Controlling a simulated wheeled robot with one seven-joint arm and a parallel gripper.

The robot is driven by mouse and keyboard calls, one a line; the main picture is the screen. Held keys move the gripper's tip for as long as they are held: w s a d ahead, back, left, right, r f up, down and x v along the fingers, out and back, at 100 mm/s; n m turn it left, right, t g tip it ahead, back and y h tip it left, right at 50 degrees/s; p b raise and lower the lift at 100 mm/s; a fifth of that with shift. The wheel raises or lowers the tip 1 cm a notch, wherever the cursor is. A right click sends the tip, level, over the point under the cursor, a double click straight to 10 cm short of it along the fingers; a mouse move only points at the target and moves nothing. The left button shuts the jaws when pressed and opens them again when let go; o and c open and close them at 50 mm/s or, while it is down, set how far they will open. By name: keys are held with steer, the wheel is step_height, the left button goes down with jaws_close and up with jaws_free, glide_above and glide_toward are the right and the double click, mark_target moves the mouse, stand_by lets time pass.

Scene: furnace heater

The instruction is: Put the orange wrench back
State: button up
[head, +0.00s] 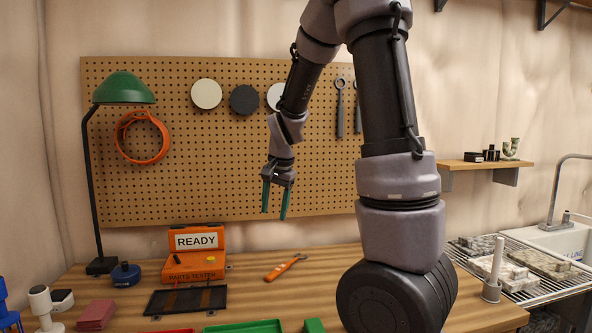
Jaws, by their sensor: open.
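The orange wrench (285,267) lies flat on the wooden workbench (250,285), right of the orange parts tester. My gripper (274,216) hangs above the bench in front of the pegboard, fingers pointing down. It is open and empty, apart from the wrench and higher than it. The pegboard (215,190) stands behind the bench. Grey wrenches (340,107) hang at its right side, partly hidden by my arm.
The parts tester (195,262) marked READY, a dark tray (187,300) and a green lamp (122,88) stand at left. An orange ring (121,140) and round discs (206,94) hang on the pegboard. A green tray (243,327) is at front. A sink (560,242) is at right.

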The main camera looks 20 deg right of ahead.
steer(key=s+a+r+n+t, duration=0.1)
steer(key=s+r+n+t, duration=0.1)
steer(key=s+r, duration=0.5)
steer(key=s+a+r+n+t+y, duration=0.1)
steer(key=s+r+n+t, duration=0.1)
steer(key=s+r, duration=0.5)
steer(key=s+n, duration=0.1)
steer(key=s, duration=0.5)
steer(key=shift+s+r, duration=0.3)
steer(key=shift+r, duration=0.1)
